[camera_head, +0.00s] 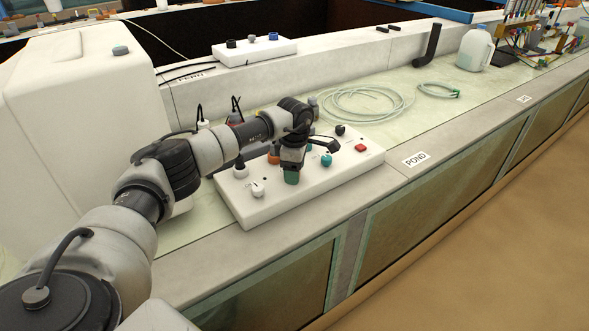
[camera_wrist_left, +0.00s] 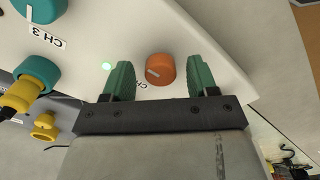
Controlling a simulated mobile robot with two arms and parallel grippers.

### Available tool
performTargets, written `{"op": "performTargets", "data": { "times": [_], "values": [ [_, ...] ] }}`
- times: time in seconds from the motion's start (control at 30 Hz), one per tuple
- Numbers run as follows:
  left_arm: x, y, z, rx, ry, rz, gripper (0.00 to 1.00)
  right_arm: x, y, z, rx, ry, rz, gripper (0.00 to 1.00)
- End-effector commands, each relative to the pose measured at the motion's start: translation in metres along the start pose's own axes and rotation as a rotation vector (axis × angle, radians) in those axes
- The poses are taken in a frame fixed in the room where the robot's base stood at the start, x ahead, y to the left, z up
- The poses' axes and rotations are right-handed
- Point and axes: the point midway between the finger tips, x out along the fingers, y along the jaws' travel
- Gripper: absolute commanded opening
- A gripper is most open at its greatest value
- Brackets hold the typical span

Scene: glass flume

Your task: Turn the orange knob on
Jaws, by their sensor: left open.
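The orange knob (camera_wrist_left: 160,69) is on the white control box (camera_wrist_left: 95,25), near a corner of it in the left wrist view. A pale pointer line marks its face. My left gripper (camera_head: 291,178) is open, with its green fingers pointing down over the box. In the left wrist view the fingers show on either side of the knob, with gaps; whether they reach down beside it I cannot tell. In the head view an orange part (camera_head: 273,158) shows just behind the gripper. My right gripper is out of view.
Teal knobs (camera_head: 326,160), a red button (camera_head: 360,148) and a white knob (camera_head: 258,188) are on the same box. Coiled pale tubing (camera_head: 362,103) lies behind it. A white jug (camera_head: 474,50) stands farther right. The counter's front edge runs close by.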

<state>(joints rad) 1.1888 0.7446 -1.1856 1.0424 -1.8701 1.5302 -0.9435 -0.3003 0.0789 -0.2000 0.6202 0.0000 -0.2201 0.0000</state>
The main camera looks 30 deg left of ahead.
Motion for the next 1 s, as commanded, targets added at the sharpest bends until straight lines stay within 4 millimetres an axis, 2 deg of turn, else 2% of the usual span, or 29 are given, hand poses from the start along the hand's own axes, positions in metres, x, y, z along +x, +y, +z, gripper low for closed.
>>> {"op": "performTargets", "data": {
  "times": [0.17, 0.6, 0.77, 1.0],
  "values": [
    [-0.013, 0.001, 0.000, 0.000, -0.001, 0.002, 0.58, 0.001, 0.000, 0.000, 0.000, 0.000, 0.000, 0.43],
    [-0.093, 0.001, 0.000, 0.000, -0.001, 0.003, 0.58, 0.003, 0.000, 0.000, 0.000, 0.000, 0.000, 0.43],
    [-0.106, 0.001, 0.000, 0.000, -0.001, 0.002, 0.58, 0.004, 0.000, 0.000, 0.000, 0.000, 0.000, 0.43],
    [-0.108, 0.000, 0.000, 0.000, 0.000, 0.000, 0.58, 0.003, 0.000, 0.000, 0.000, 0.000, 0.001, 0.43]
  ]
}}
